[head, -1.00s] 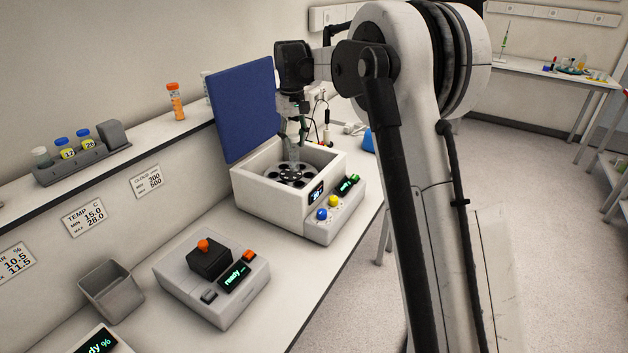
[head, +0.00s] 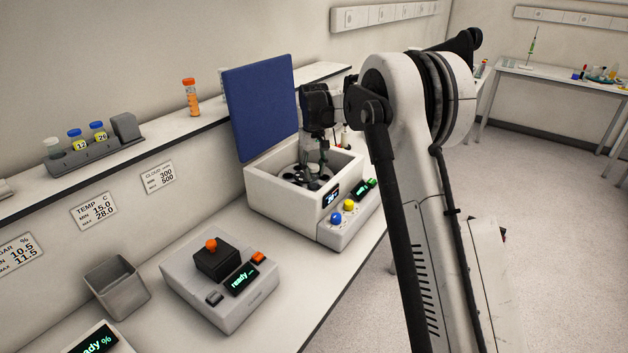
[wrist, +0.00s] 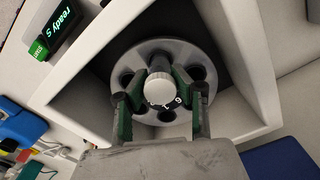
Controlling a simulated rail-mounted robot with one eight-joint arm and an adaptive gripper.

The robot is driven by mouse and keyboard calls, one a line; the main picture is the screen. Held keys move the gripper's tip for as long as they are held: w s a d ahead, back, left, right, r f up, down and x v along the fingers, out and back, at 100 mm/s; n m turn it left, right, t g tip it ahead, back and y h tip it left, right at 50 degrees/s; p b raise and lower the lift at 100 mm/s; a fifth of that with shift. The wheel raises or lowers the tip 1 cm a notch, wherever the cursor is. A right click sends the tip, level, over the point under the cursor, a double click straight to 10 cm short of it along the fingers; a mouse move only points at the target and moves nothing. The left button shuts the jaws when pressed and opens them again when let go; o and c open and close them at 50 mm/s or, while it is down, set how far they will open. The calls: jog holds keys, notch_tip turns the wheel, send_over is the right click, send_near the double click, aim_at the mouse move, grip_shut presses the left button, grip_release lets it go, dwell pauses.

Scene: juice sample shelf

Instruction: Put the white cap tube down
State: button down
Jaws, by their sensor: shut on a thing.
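The white cap tube (wrist: 158,89) is seen from above in the wrist view, between the green pads of my gripper (wrist: 158,84). My gripper is shut on it. The tube is over the grey rotor (wrist: 150,48) with its dark round holes, inside the open white centrifuge (head: 276,202). The cap covers the rotor's middle in the picture, and the tube's lower end is hidden, so I cannot tell whether it is in a hole. In the head view my gripper (head: 323,165) reaches down into the centrifuge.
The centrifuge's blue lid (head: 260,108) stands open behind it. Its walls surround my gripper. A grey device with a black top (head: 217,258) and a grey bin (head: 117,286) stand on the bench. A rack (head: 95,155) with several tubes and an orange-capped tube (head: 190,97) stand on the shelf.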

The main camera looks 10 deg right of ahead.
aim_at(314, 178)
jog(key=shift+f, duration=1.2)
jog(key=shift+f+b, duration=0.35)
jog(key=shift+b, duration=0.25)
jog(key=c, duration=1.4)
grip_release()
jog(key=shift+c, duration=0.2)
jog(key=shift+r, duration=0.1)
